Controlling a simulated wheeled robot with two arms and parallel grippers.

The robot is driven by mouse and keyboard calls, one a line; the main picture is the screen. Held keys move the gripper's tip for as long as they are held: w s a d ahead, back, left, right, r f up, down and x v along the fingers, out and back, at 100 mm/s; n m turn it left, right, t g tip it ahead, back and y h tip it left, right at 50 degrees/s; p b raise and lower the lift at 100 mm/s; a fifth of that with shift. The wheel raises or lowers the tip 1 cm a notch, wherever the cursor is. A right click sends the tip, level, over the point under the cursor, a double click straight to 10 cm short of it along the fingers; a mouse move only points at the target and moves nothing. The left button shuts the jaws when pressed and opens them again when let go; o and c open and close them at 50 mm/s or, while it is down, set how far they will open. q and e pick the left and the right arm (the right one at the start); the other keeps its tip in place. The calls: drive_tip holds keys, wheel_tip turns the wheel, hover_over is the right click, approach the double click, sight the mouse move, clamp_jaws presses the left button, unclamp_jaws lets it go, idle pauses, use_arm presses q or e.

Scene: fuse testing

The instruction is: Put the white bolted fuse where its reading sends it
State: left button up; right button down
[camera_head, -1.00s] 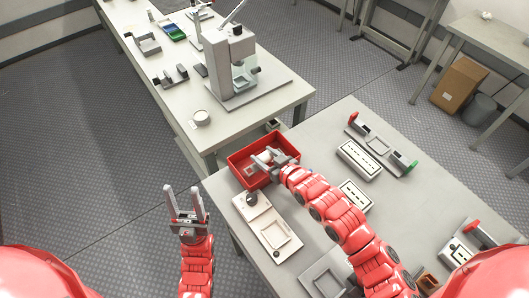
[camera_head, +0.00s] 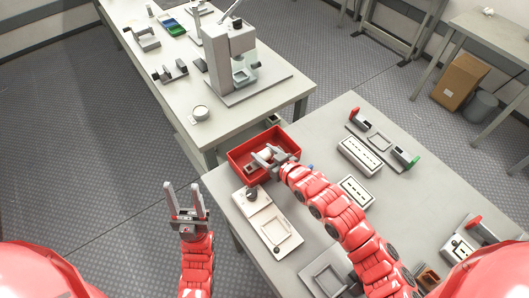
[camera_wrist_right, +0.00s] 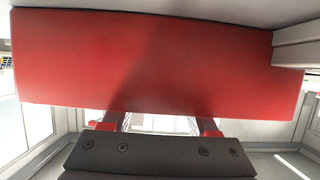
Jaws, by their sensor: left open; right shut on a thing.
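The red bin (camera_head: 236,161) stands at the far left corner of the near table. My right gripper (camera_head: 262,158) reaches into it from the right and is shut on a small whitish thing, probably the white bolted fuse, mostly hidden by the fingers. In the right wrist view a red wall, apparently the bin's (camera_wrist_right: 155,60), fills the upper part, with the fingers (camera_wrist_right: 158,122) below it. A cream tester (camera_head: 283,247) with a dark knob lies in front of the bin; I cannot read any value. My left gripper (camera_head: 186,200) is open and empty, left of the table.
Grey fixtures with red and green ends (camera_head: 380,142), a slotted white block (camera_head: 360,155) and a smaller one (camera_head: 356,190) lie on the right. A grey tray (camera_head: 328,275) is at the front.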

drive_tip(key=shift+f, duration=0.2)
drive_tip(key=shift+c, duration=0.4)
unclamp_jaws()
drive_tip(key=shift+d, duration=0.1)
drive_tip(key=shift+s+d+r, duration=0.1)
drive_tip(key=shift+s+d, duration=0.1)
drive_tip(key=shift+s, duration=0.05)
drive_tip(key=b+v, duration=0.1)
drive_tip(key=v, duration=1)
drive_tip(key=p+v, duration=0.3)
drive_tip(key=v, duration=0.2)
drive_tip(key=shift+s+d+r+p, duration=0.1)
drive_tip(key=shift+s+r+p, duration=0.1)
drive_tip(key=shift+s+p, duration=0.15)
